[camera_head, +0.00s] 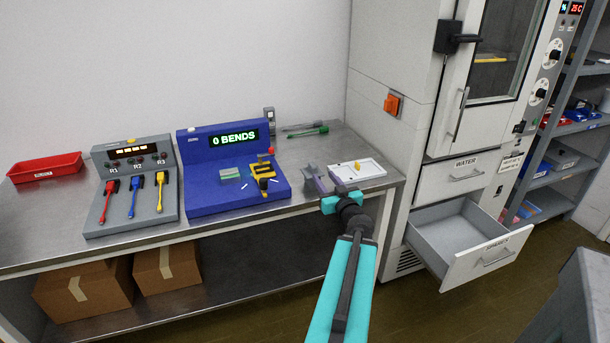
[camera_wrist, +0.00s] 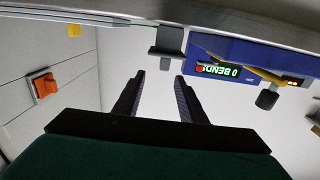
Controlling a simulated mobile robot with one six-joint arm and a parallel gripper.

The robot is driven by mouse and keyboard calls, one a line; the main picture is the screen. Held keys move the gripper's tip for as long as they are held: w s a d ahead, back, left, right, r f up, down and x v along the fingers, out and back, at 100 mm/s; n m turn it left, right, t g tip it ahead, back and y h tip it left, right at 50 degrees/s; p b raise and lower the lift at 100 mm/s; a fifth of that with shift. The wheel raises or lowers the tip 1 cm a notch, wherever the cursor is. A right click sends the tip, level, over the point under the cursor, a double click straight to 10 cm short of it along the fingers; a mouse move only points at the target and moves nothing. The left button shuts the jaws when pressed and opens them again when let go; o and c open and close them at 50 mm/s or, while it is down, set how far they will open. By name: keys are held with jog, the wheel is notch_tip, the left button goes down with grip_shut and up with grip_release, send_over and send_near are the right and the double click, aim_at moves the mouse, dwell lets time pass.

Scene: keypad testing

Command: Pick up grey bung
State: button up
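A grey flanged piece, which looks like the grey bung (camera_wrist: 170,38), stands on the steel bench just beyond my fingertips in the wrist view, which shows the scene upside down. Contact cannot be told.
The blue tester (camera_head: 205,200) reading "0 BENDS" stands left of my gripper. A white tray (camera_head: 372,171) with a yellow piece lies to the right. A grey keyed unit (camera_head: 125,220) and red bin (camera_head: 45,168) are farther left. A cabinet's open drawer (camera_head: 480,262) juts out right.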

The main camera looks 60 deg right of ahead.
aim_at(311, 162)
jog(key=shift+w+a, duration=0.1)
jog(key=shift+w, duration=0.1)
jog(key=shift+w+f+b, duration=0.2)
jog(key=shift+b, duration=0.6)
jog(key=b+x, duration=0.2)
jog(key=b, duration=0.6)
jog(key=shift+w+d+b, duration=0.1)
jog(key=shift+d+b, duration=0.15)
jog(key=shift+b, duration=0.05)
jog(key=shift+w+d+r+p, duration=0.3)
jog(key=shift+w+d, duration=0.2)
jog(key=shift+w, duration=0.15)
jog(key=shift+p+x, duration=0.3)
jog(key=shift+x, duration=1.75)
jog(key=shift+w+f, duration=0.1)
jog(key=shift+p+x, duration=0.55)
jog(key=shift+x, duration=1.95)
jog(key=shift+w+a, duration=0.1)
jog(key=shift+a, duration=0.05)
